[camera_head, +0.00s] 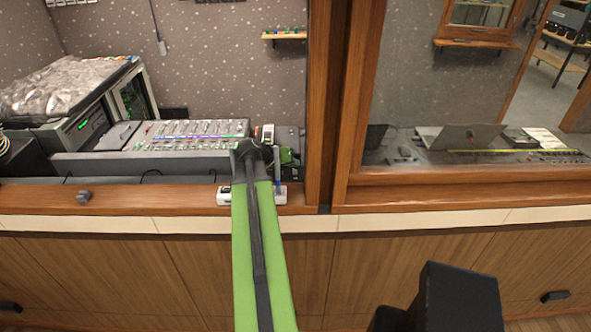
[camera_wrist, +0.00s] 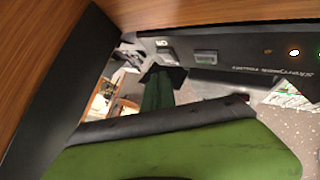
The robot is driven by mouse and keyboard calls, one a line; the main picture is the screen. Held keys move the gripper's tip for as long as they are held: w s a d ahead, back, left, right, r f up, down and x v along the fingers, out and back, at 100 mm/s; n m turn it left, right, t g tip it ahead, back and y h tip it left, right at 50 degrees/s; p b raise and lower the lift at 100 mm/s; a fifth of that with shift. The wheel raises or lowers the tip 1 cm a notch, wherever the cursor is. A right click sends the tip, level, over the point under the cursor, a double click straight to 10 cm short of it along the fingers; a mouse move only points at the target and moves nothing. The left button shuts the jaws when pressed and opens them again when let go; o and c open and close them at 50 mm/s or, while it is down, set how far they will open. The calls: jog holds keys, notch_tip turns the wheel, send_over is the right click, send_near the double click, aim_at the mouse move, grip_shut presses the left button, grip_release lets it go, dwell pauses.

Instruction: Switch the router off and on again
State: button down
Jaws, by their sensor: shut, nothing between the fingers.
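The router (camera_wrist: 240,72) shows in the wrist view as a dark panel across the upper right, with pale lettering ending in "router". A rocker switch (camera_wrist: 164,44) sits toward its left end, with a small grey socket or button beside it. One round light glows white; a dimmer orange one is to its left and a green one at the right edge. My gripper (camera_head: 288,156) is shut and empty beyond the wooden sill in the head view, partly hidden by my arm. Green and black parts of mine fill the bottom of the wrist view. I cannot tell whether anything touches the switch.
A mixing desk (camera_head: 195,134) stands left of my gripper. A thick wooden post (camera_head: 330,100) rises close on the right. A laptop (camera_head: 458,137) shows behind the right pane.

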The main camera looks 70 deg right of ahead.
aim_at(293, 173)
jog(key=shift+r, duration=0.1)
jog(key=r+p, duration=0.5)
jog(key=shift+s+a, duration=0.1)
jog(key=shift+a, duration=0.2)
jog(key=shift+f, duration=0.1)
